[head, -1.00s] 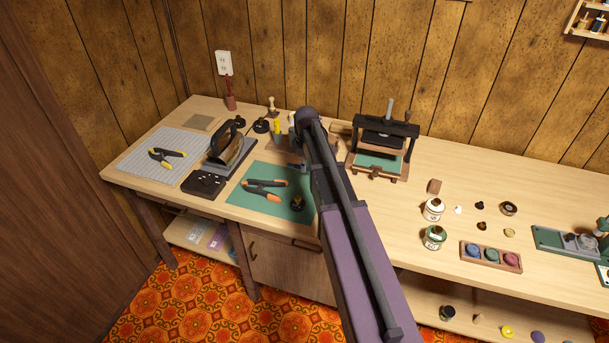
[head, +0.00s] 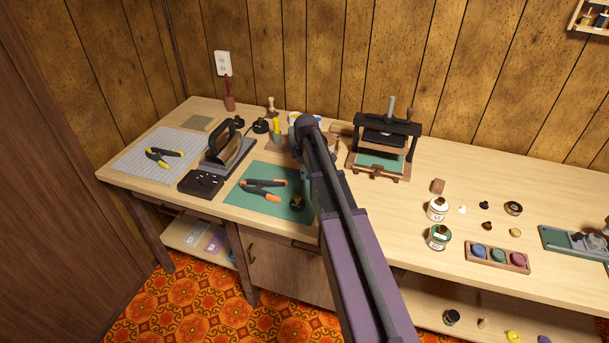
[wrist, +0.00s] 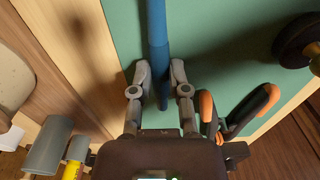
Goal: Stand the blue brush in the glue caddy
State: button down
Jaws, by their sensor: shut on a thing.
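The blue brush (wrist: 157,30) shows in the wrist view as a long blue rod running from the top edge down between my fingers. My gripper (wrist: 160,78) is shut on it, above the green mat (wrist: 215,35). In the head view my arm hides most of the gripper and the brush. What looks like the glue caddy is a brown wooden holder (head: 276,146) behind the mat, left of my arm, with a yellow tube (head: 277,127) standing in it. The arm partly covers it. In the wrist view the yellow tube and a grey cylinder (wrist: 48,146) show at lower left.
An orange-tipped clamp (head: 263,188) and a small dark round item (head: 297,201) lie on the mat (head: 240,201). An iron (head: 226,146) stands to the left. A press (head: 383,140) stands right of my arm. Jars (head: 438,209) stand farther right.

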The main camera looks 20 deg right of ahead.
jog(key=shift+f, duration=0.25)
jog(key=c, duration=0.6)
grip_release()
jog(key=shift+r, duration=0.2)
notch_tip(320, 180, up, 12)
jog(key=p, duration=1.2)
jog(key=shift+d, duration=0.1)
jog(key=shift+s, duration=0.1)
jog(key=s+a+m, duration=0.2)
jog(key=s+m, duration=0.1)
jog(key=s, duration=0.4)
jog(key=s+a+m, duration=0.3)
jog(key=s+m, duration=0.1)
jog(key=s, duration=0.4)
jog(key=s+a+m, duration=0.3)
jog(key=s, duration=0.5)
jog(key=shift+a+m, duration=0.25)
jog(key=shift+m, duration=0.15)
